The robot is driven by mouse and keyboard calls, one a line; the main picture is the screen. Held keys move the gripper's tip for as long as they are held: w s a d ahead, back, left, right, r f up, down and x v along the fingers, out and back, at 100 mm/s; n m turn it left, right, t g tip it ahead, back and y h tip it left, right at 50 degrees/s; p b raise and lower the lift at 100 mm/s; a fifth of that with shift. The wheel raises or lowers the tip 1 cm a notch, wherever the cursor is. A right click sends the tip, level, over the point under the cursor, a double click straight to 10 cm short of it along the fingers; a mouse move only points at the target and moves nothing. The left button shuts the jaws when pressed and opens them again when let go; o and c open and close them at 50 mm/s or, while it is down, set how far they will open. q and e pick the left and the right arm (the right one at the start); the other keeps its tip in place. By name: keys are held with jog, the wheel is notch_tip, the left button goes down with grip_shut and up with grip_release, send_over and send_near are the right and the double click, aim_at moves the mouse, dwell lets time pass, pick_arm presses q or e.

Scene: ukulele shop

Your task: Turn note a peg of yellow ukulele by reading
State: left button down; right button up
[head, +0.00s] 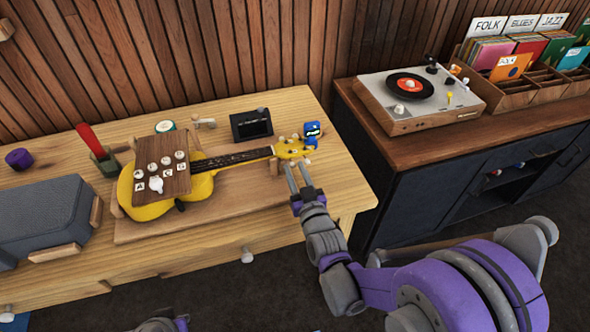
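A yellow ukulele (207,187) lies on a wooden board on the workbench, its neck pointing right. Its headstock (290,149) has small light pegs; the individual pegs are too small to tell apart. A blue device with a lit greenish screen (312,129) sits at the headstock. A brown panel with lettered round knobs (161,166) covers part of the ukulele's body; A, C and G are readable. My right gripper (297,165) is just in front of the headstock, fingers apart and with nothing visible between them.
A small dark-screened box (251,124) stands behind the neck. A red-handled tool (90,140) in a holder, a purple roll (19,159) and a grey padded block (45,214) are at left. A turntable (375,105) and record crate (540,85) stand on the right cabinet.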

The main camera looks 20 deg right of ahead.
jog(key=shift+w, duration=0.3)
grip_shut()
jog(key=shift+m, duration=0.3)
jog(key=m+b, duration=0.1)
jog(key=m, duration=0.3)
jog(key=shift+f+m, duration=0.1)
jog(key=shift+m, duration=0.2)
jog(key=shift+d+m+b, duration=0.1)
jog(key=shift+m+b, duration=0.25)
jog(key=shift+m, duration=1.95)
